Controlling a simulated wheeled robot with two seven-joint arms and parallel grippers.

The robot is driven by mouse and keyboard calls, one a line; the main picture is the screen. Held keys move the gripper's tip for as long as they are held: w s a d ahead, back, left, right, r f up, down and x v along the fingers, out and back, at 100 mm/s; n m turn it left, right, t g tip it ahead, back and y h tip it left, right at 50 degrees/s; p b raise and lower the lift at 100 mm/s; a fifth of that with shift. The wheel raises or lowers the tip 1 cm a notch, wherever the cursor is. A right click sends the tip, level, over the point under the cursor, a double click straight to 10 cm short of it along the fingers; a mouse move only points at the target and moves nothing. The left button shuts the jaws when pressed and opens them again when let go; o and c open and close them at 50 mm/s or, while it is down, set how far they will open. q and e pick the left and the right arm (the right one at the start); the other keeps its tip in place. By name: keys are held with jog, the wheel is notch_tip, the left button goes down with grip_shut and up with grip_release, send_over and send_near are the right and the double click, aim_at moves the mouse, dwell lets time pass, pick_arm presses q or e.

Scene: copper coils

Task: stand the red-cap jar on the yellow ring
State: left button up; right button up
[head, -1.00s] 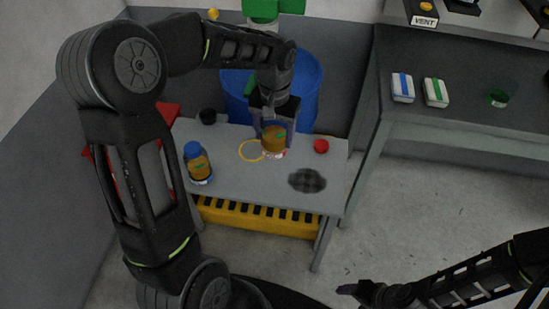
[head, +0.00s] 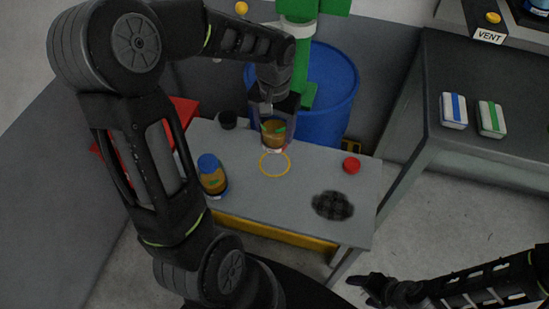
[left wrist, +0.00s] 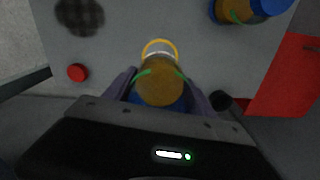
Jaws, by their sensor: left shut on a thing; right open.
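My left gripper (head: 273,112) is shut on an amber jar (head: 273,133) with green on it. No red cap shows on this jar; a red cap (head: 351,165) lies on the table to the right. The yellow ring (head: 275,163) lies flat on the table just below the jar in the head view. In the left wrist view the jar (left wrist: 160,85) is between the fingers, overlapping the near edge of the ring (left wrist: 160,46). Its height above the table is hard to tell. My right gripper (head: 364,286) is open and empty, low at the right.
A blue-capped amber jar (head: 212,178) stands left of the ring. A black cap (head: 228,119) is at the back left, a dark checkered patch (head: 333,205) at the front right. A red box (head: 184,110) is at the left, a blue barrel (head: 335,95) behind the table.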

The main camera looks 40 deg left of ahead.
pick_arm(q)
jog(key=shift+f, duration=3.15)
jog(key=shift+f+b, duration=0.4)
jog(key=shift+f, duration=1.45)
jog(key=shift+f, duration=0.25)
jog(key=o, duration=1.7)
jog(key=shift+r, duration=0.1)
jog(key=shift+o, duration=0.2)
